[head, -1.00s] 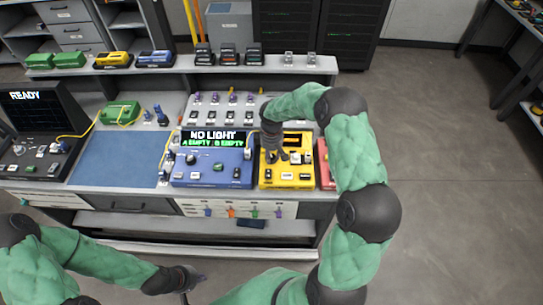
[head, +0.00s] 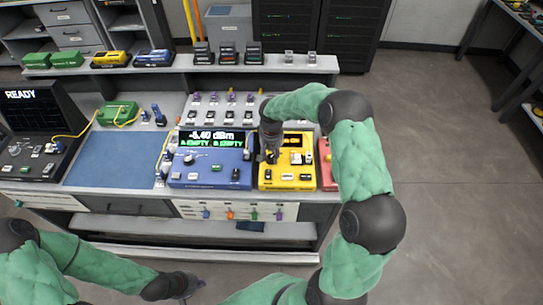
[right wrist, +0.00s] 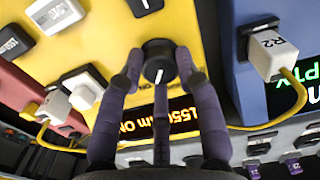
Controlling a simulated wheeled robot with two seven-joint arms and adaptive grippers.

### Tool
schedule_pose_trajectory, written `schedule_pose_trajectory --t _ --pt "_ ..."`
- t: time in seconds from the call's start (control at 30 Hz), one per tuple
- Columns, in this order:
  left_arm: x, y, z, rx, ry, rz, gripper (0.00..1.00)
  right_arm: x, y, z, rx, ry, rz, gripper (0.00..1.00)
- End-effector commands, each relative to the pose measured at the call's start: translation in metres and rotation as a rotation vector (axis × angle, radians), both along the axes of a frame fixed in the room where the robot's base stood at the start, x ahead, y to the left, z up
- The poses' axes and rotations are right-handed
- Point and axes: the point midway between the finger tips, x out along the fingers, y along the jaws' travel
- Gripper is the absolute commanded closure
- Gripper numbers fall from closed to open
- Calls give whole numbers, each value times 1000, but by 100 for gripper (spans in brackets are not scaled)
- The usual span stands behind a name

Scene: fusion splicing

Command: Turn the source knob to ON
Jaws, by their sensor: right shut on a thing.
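The yellow source unit (head: 287,176) stands on the bench right of the blue meter. Its black round knob (right wrist: 158,52) has a white pointer line and shows in the right wrist view. My right gripper (right wrist: 157,72) is shut on the knob, with purple-grey fingers on both sides of it. In the head view the right gripper (head: 269,156) hides the knob. The source display (right wrist: 150,125) reads 1550nm ON in orange. My left gripper (head: 188,287) hangs low in front of the bench, away from the units; its fingers are too unclear to judge.
The blue meter (head: 211,176) reads about -5.40 dBm, with A EMPTY and B EMPTY below. A red unit (head: 326,172) stands close to the right of the source. A white plug labelled R2 (right wrist: 270,52) with a yellow cable sits beside my right gripper.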

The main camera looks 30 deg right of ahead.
Motion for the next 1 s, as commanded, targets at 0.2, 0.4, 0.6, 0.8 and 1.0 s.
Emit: schedule_pose_trajectory --t 0.2,0.4,0.6,0.8,1.0 --pt "0 0 -4 0 0 0 100 1 0 0 -1 -2 -119 98" --pt "0 0 -6 0 0 0 100 1 0 0 -1 -2 -180 98" --pt "0 0 -6 0 0 0 100 1 0 1 0 -2 -201 98" --pt "0 0 -6 0 0 0 100 1 0 1 0 -2 -204 98" --pt "0 0 -6 0 0 0 100 1 0 1 0 -2 -204 51"
